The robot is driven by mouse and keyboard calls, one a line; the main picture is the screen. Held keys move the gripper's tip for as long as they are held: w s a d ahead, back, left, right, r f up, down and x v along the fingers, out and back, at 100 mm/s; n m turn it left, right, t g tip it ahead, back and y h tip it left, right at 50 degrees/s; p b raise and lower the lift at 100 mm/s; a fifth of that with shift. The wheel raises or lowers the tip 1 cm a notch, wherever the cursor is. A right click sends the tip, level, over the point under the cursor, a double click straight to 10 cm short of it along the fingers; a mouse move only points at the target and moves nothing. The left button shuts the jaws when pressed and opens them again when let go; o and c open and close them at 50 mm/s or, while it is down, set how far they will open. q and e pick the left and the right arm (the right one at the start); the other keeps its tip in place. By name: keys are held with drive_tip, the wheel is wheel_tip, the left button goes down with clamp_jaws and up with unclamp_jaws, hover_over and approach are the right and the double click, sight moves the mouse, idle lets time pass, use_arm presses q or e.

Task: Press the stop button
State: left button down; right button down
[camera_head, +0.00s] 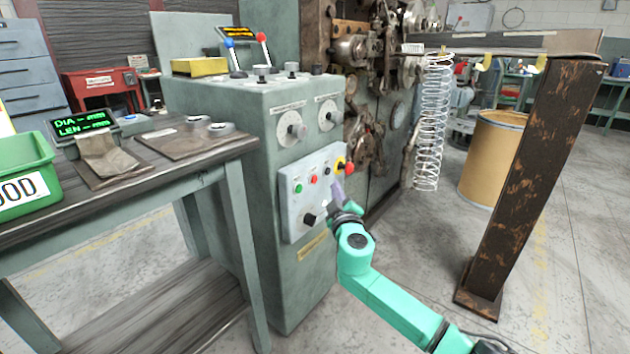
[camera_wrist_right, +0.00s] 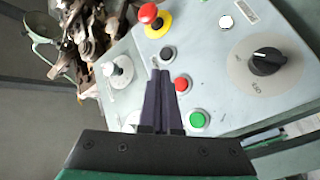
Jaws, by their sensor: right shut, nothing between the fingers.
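The control panel (camera_head: 293,222) on the front of the green cabinet carries a small red button (camera_head: 313,179), a green button (camera_head: 298,188) and a red mushroom button (camera_head: 350,167) on a yellow base. I cannot read which is labelled stop. My right gripper (camera_head: 338,192) is shut and empty, in front of the panel's right part. In the right wrist view its dark fingertips (camera_wrist_right: 163,72) lie just left of the small red button (camera_wrist_right: 182,84), below a black button (camera_wrist_right: 167,53) and the mushroom button (camera_wrist_right: 148,14). Contact cannot be told. My left gripper is not in view.
A black rotary knob (camera_head: 310,218) sits low on the panel, and round dials (camera_head: 291,129) are above it. A workbench (camera_head: 120,195) with a green bin (camera_head: 25,180) stands at left. A rusty post (camera_head: 530,180) and a hanging spring (camera_head: 432,120) are at right.

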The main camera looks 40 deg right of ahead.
sight(314, 180)
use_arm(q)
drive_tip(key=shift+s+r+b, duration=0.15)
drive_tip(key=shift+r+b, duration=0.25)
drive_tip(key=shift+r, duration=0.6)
use_arm(e)
drive_tip(key=shift+w+a, duration=0.3)
drive_tip(key=shift+w, duration=0.6)
drive_tip(key=shift+w+a, duration=0.25)
drive_tip(key=shift+w, duration=0.65)
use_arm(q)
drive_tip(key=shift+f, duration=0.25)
use_arm(e)
drive_tip(key=shift+w+a, duration=0.1)
drive_tip(key=shift+w, duration=0.3)
use_arm(q)
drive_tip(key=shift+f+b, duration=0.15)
drive_tip(key=shift+b, duration=0.25)
use_arm(e)
drive_tip(key=shift+w+a, duration=0.1)
drive_tip(key=shift+w, duration=0.25)
drive_tip(key=shift+s+d, duration=0.2)
drive_tip(key=shift+s, duration=0.55)
